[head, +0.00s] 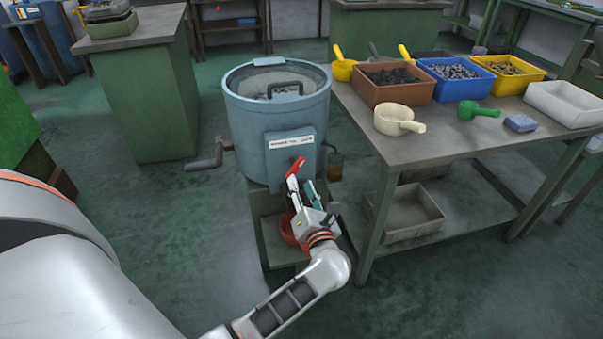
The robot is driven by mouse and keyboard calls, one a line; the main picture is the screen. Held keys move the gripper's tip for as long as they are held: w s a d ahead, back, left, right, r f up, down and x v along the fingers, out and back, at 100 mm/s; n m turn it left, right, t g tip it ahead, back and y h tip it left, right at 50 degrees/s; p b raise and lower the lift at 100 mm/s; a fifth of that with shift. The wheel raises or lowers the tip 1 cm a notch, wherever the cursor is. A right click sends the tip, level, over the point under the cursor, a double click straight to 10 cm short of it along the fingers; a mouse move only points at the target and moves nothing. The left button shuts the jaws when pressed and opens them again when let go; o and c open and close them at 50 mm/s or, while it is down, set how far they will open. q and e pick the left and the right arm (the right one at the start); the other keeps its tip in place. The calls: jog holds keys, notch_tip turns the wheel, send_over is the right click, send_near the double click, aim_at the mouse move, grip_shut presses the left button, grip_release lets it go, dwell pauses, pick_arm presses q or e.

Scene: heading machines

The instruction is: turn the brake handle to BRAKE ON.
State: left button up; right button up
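A blue-grey round tub machine (265,115) stands in the middle, with a white label (291,142) on its front, too small to read. The red brake handle (295,167) sits on the front box below the label and slants down to the left. My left gripper (302,184) is just below the handle, with its fingers apart. One finger's tip overlaps the handle's lower end; I cannot tell whether they touch. Nothing shows held between the fingers. My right gripper is out of view.
A grey workbench (452,135) with bins and scoops stands close on the right. A crank (205,163) sticks out at the tub's left. Floor is free between the tub and the green cabinet (150,105).

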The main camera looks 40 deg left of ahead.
aim_at(296, 171)
pick_arm(q)
jog(key=shift+b+x, duration=0.3)
jog(key=shift+x, duration=3.65)
jog(key=shift+c, duration=0.4)
